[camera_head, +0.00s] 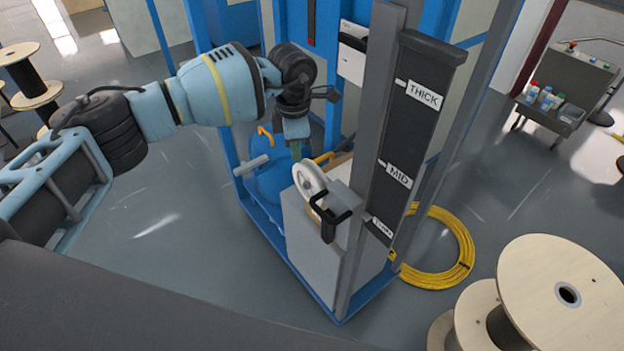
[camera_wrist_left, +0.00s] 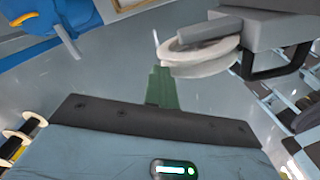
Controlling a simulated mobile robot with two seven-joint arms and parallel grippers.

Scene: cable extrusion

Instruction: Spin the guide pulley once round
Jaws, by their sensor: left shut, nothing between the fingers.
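The guide pulley (camera_head: 310,178) is a pale grey-white wheel on the front of a grey box-like unit beside the thickness scale. It also shows at the top of the left wrist view (camera_wrist_left: 203,58), seen nearly edge-on. My left gripper (camera_head: 296,152) is at the pulley's upper left side. Its green fingers (camera_wrist_left: 160,88) are shut with nothing between them, and their tips lie close to the pulley's rim. I cannot tell whether they touch it. My right gripper is not in view.
A black handle (camera_head: 330,215) sticks out below the pulley. The dark scale board (camera_head: 408,130) reads THICK and MID. A yellow cable coil (camera_head: 462,250) lies on the floor, with wooden spools (camera_head: 560,290) at lower right and a cart (camera_head: 560,110) behind.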

